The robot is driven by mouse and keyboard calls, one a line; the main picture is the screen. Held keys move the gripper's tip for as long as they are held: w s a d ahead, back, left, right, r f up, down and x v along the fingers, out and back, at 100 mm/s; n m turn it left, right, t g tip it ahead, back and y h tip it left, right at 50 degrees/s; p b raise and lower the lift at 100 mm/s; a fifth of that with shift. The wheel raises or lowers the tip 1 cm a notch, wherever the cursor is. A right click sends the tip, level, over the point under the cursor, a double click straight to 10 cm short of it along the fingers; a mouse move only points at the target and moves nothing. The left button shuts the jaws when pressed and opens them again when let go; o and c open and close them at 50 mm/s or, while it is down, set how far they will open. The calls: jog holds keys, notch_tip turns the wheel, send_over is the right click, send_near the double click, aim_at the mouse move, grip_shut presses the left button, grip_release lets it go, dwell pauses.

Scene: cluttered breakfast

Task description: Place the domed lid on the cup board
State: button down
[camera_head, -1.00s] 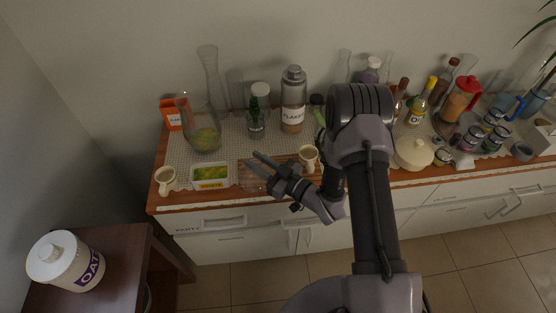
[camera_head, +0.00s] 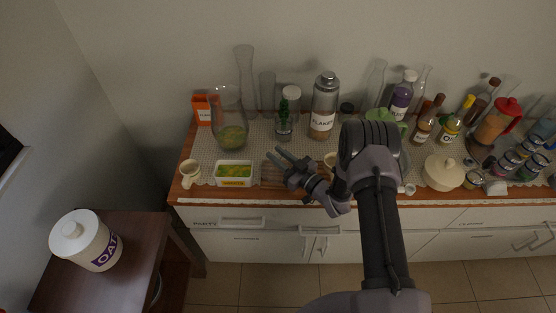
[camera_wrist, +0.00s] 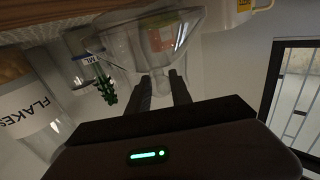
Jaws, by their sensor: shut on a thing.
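My gripper (camera_head: 280,157) is above the front of the sideboard, between the yellow-green tub and a cream cup (camera_head: 330,159). In the wrist view its two fingers (camera_wrist: 162,80) close on a clear, glass-like domed lid (camera_wrist: 120,45), which flares away from the fingertips. The lid is too transparent to make out in the head view. A brown wooden board (camera_head: 270,177) lies beneath my gripper, partly hidden by it; I take it for the cup board. The gap between lid and board cannot be judged.
A glass vase (camera_head: 230,125), lidded jar (camera_head: 284,120) and FLAKES jar (camera_head: 324,108) stand behind my gripper. The tub (camera_head: 234,173) and another cream cup (camera_head: 190,173) are left. Bottles and a cream pot (camera_head: 442,172) crowd the right. An OATS jar (camera_head: 86,240) stands on the side table.

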jog(key=shift+f, duration=0.8)
jog(key=shift+r, duration=0.1)
jog(key=c, duration=1.2)
grip_release()
jog(key=shift+o, duration=0.2)
